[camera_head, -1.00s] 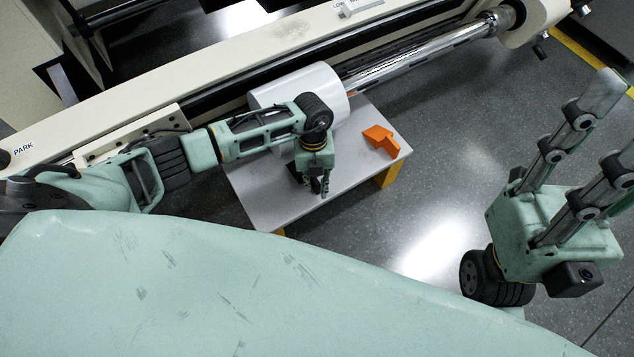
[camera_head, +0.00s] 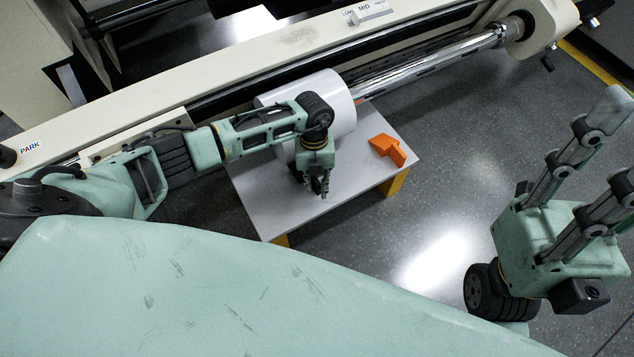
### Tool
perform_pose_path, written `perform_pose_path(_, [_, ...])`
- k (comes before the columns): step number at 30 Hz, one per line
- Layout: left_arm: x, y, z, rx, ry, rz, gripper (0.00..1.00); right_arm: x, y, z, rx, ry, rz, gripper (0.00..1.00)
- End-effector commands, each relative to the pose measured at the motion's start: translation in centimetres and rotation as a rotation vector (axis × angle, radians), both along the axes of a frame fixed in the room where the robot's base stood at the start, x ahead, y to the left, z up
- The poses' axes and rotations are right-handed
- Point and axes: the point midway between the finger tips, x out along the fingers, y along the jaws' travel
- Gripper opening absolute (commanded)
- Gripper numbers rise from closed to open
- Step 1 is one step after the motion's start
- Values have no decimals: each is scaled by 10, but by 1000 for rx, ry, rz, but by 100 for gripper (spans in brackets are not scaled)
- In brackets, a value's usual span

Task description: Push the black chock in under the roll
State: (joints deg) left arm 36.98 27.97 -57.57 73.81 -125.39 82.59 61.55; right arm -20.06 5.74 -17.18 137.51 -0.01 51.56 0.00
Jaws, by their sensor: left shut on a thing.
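The white roll (camera_head: 338,92) lies on the low grey-topped table (camera_head: 262,222), against the long machine. My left gripper (camera_head: 322,188) points down over the table on the near side of the roll. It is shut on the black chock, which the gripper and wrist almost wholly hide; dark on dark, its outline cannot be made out. Whether it touches the roll cannot be seen. My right gripper (camera_head: 620,140) is at the right edge, its fingers spread apart and empty, away from the table.
An orange chock (camera_head: 388,150) lies on the table's right part, apart from the roll. A shiny shaft (camera_head: 430,68) runs along the cream machine (camera_head: 250,62) behind. The table has yellow legs (camera_head: 394,184). Open floor lies to the table's right.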

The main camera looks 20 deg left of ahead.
Motion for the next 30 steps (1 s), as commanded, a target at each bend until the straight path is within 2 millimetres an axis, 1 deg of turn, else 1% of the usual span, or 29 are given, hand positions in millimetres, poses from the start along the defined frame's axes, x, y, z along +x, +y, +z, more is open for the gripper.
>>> perform_pose_path(7, [0, 0, 0, 1, -2, 1, 0, 0, 0, 0, 0, 0, 0, 40])
perform_pose_path(8, [0, 0, 0, 1, -2, 1, 19, 0, 0, 0, 0, 0, 0, 40])
perform_pose_path(15, [0, 0, 0, 1, -2, 1, 40, 0, 0, 0, 0, 0, 0, 40])
perform_pose_path(18, [0, 0, 0, 1, -2, 1, 48, 0, 0, 0, 0, 0, 0, 40])
perform_pose_path(26, [0, 0, 0, 1, 0, 1, 48, 0, 0, 0, 0, -1, 0, 40])
perform_pose_path(30, [2, 1, 8, 1, -2, 1, 48, 0, 0, 0, 1, -1, 0, 40])
